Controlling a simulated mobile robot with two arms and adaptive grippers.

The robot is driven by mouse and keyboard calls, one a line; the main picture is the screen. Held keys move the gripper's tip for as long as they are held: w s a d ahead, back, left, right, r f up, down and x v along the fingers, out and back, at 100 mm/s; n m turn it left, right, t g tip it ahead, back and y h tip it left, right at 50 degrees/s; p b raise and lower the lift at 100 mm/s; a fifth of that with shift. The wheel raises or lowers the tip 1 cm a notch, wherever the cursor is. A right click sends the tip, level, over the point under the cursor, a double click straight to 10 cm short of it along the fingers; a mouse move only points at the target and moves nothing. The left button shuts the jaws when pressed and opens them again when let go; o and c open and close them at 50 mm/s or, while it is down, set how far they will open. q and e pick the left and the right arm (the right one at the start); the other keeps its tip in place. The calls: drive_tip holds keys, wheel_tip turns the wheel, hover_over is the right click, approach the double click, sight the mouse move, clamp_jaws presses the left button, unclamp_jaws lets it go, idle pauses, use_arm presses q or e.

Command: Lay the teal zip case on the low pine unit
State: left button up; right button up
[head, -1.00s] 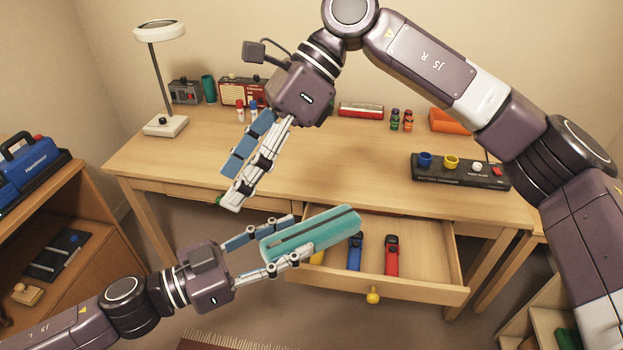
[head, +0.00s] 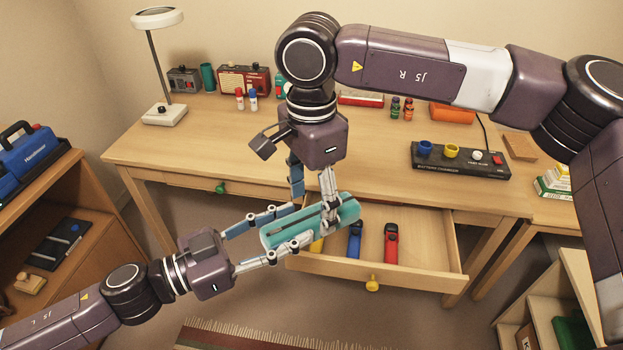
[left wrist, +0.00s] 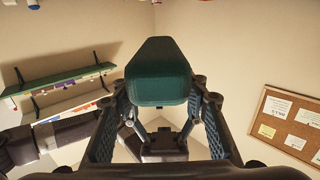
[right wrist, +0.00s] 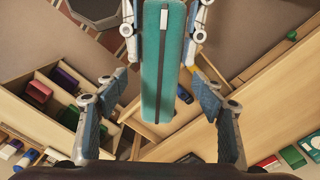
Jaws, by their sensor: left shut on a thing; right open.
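The teal zip case (head: 345,212) is held over the open desk drawer by my left gripper (head: 298,223). The left fingers are shut on its sides near its left end; the left wrist view shows the case (left wrist: 160,75) end-on between them. My right gripper (head: 314,208) is open, pointing down at the case. In the right wrist view its fingers stand apart on either side of the case (right wrist: 152,85); contact cannot be told. A low pale pine unit (head: 538,285) shows partly at lower right, and its compartments (right wrist: 85,85) show in the right wrist view.
The drawer (head: 430,275) sticks out with a blue and a red stapler-like item inside. The desk (head: 240,150) carries a lamp, radio, small bottles and a battery charger (head: 460,170). A brown shelf (head: 85,225) with a blue toolbox stands left.

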sight(312, 216)
drive_tip(key=shift+f, duration=2.2)
drive_tip(key=c, duration=1.3)
use_arm(q)
drive_tip(key=o, duration=1.3)
use_arm(e)
drive_tip(key=shift+c, duration=0.7)
use_arm(q)
drive_tip(key=shift+o, duration=0.2)
drive_tip(key=shift+a, duration=0.1)
